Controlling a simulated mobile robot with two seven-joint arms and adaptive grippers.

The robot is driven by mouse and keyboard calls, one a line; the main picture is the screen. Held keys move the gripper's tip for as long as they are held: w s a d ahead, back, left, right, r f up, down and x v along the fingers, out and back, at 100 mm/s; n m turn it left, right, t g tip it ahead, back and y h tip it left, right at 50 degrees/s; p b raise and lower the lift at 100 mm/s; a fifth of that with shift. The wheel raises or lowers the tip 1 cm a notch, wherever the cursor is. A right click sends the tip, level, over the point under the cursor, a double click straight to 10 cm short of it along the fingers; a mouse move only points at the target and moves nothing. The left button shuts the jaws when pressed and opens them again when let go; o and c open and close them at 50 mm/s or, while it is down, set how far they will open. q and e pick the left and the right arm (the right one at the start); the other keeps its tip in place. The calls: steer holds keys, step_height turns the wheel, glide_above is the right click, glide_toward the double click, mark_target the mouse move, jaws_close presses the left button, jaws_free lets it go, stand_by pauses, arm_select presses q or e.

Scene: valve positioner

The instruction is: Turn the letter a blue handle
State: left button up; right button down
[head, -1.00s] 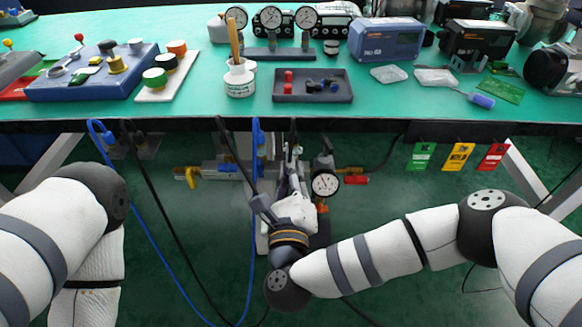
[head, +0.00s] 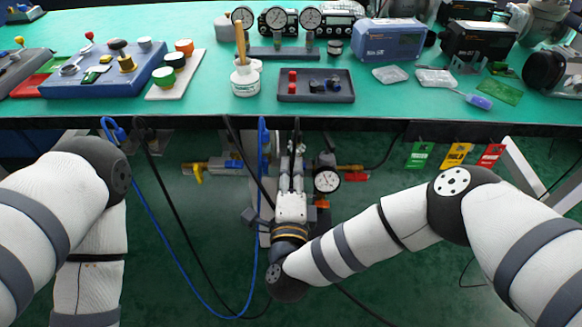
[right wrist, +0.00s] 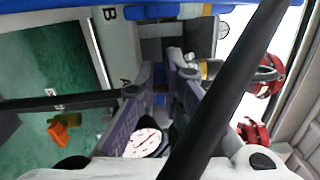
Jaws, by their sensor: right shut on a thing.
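My right gripper (head: 292,178) reaches under the bench to the valve assembly. In the right wrist view its two fingers (right wrist: 168,98) are close together, with a small blue piece, the letter a blue handle (right wrist: 160,99), between their tips. The letter A label (right wrist: 125,82) is on the pale plate left of the fingers, and a B label (right wrist: 109,13) is above it. The fingers and a black cable hide most of the handle. In the head view the gripper covers it. My left arm is at the left; its gripper is out of view.
A dial gauge (head: 327,180) stands right of my right gripper. A yellow-handled fitting (head: 198,172) is on the left pipe. A blue hose (head: 262,150) and a black cable (right wrist: 225,90) hang close to the gripper. The bench edge (head: 380,124) is above.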

steer(key=shift+f+n, duration=0.15)
steer(key=shift+n, duration=0.45)
steer(key=c, duration=1.7)
jaws_free()
